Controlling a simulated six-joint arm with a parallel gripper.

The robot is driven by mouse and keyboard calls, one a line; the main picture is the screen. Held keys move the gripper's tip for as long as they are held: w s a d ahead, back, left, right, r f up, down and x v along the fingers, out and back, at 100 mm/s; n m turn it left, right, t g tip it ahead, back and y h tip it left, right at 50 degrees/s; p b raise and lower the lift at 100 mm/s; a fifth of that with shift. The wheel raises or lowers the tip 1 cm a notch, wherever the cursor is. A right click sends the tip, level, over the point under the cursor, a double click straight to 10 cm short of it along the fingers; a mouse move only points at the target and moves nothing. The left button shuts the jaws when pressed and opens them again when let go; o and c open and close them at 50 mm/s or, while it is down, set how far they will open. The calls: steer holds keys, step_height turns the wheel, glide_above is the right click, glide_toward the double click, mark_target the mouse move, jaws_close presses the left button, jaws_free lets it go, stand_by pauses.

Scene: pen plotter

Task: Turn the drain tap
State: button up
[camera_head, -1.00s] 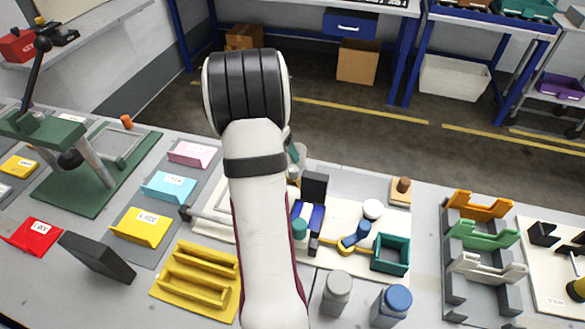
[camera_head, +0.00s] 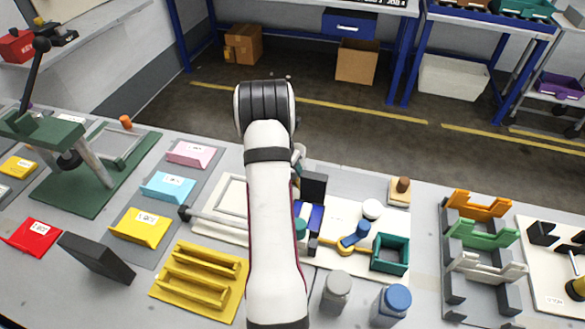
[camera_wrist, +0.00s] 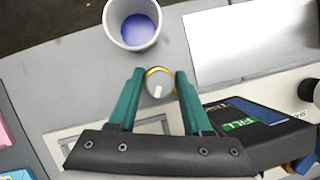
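The drain tap appears to be the blue-handled lever (camera_head: 354,236) on a brass pipe, right of my arm in the head view. The pipe runs beside a teal open box (camera_head: 391,254). A bit of blue and brass shows at the lower right corner of the wrist view. My gripper (camera_wrist: 159,74) is open, with green fingers on either side of a round grey knob (camera_wrist: 158,88). The knob has a brass ring and a white mark. Small gaps seem to show beside it; contact cannot be told. My arm hides the gripper in the head view.
A cup with blue inside (camera_wrist: 134,24) stands just beyond the fingertips. A dark box with a green label (camera_wrist: 245,122) is close to the right finger. Two capped jars (camera_head: 337,292) (camera_head: 390,305) stand in front of the plotter board. A yellow rack (camera_head: 195,283) lies left of my arm.

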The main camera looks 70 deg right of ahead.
jaws_close()
steer(key=shift+m, duration=0.4)
steer(key=m+g+y, duration=0.1)
steer(key=m, duration=0.3)
steer(key=shift+m+g, duration=0.3)
steer(key=shift+g, duration=0.1)
steer(key=m+y, duration=0.1)
steer(key=m, duration=0.1)
steer(key=m+g, duration=0.1)
steer(key=m, duration=0.2)
steer(key=shift+y, duration=0.4)
steer(key=shift+m, duration=0.3)
steer(key=shift+o, duration=2)
jaws_free()
